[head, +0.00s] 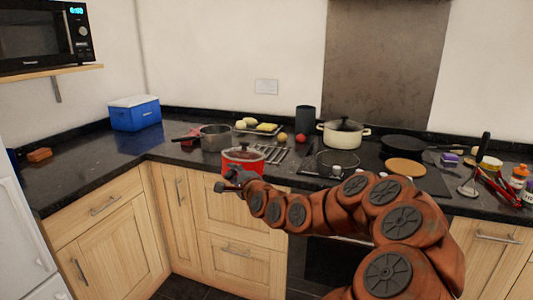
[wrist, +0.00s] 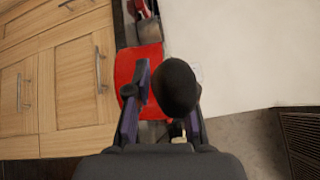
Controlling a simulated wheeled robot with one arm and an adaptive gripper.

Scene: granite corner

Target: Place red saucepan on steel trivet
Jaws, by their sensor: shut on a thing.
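The red saucepan (head: 237,167) shows at the front edge of the counter in the head view, with dark contents or a lid on top. My gripper (head: 232,184) is just in front of it. In the wrist view my gripper (wrist: 166,104) is shut on a black, rounded part that looks like the pan's handle, with the red pan (wrist: 127,70) beyond, partly hidden by a finger. I cannot tell whether the pan touches the counter. A slatted silvery piece (head: 273,154), probably the steel trivet, lies right of the pan on the counter.
A grey saucepan (head: 214,137) stands behind the red pan. A cream lidded pot (head: 343,133), a round dark mesh item (head: 337,162) and a dark frying pan (head: 404,145) are to the right. A blue box (head: 134,114) stands at left; the counter before it is clear.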

